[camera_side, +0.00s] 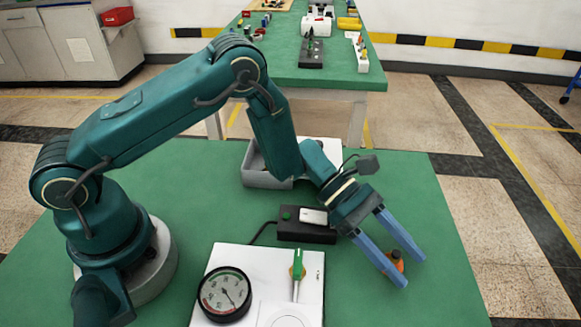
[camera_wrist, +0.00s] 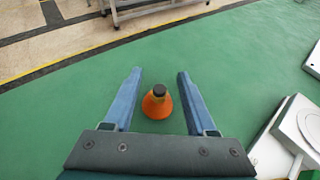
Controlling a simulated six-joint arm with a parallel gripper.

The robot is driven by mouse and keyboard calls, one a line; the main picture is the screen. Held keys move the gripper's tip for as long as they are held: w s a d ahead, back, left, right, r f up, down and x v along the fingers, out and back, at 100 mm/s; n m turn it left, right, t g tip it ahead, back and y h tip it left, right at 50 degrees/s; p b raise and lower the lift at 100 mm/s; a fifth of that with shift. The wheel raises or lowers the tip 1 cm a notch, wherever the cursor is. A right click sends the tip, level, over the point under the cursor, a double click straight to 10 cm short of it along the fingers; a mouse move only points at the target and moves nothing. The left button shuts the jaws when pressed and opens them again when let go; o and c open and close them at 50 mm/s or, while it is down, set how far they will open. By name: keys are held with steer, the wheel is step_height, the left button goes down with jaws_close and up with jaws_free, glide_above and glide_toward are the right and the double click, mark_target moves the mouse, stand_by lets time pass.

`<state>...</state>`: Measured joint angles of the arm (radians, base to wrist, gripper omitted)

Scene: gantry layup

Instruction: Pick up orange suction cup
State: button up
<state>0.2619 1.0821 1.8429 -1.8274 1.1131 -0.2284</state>
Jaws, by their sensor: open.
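The orange suction cup (camera_wrist: 157,104) stands upright on the green table, with a flared orange base and a black top. In the wrist view it sits between the two blue fingers of my gripper (camera_wrist: 158,90), with a gap on each side. In the side view the suction cup (camera_side: 397,260) shows behind the fingers of my gripper (camera_side: 405,268), partly hidden by them. My gripper is open and holds nothing. The fingers point down toward the table around the cup.
A white board (camera_side: 257,262) with a dial gauge (camera_side: 225,294) and a green-handled part (camera_side: 298,265) lies left of my gripper. A black box (camera_side: 292,236) with a green button and a grey bin (camera_side: 262,180) stand behind. The table's right side is clear.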

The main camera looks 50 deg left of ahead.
steer(key=shift+x, duration=1.15)
steer(key=shift+c, duration=0.4)
jaws_close()
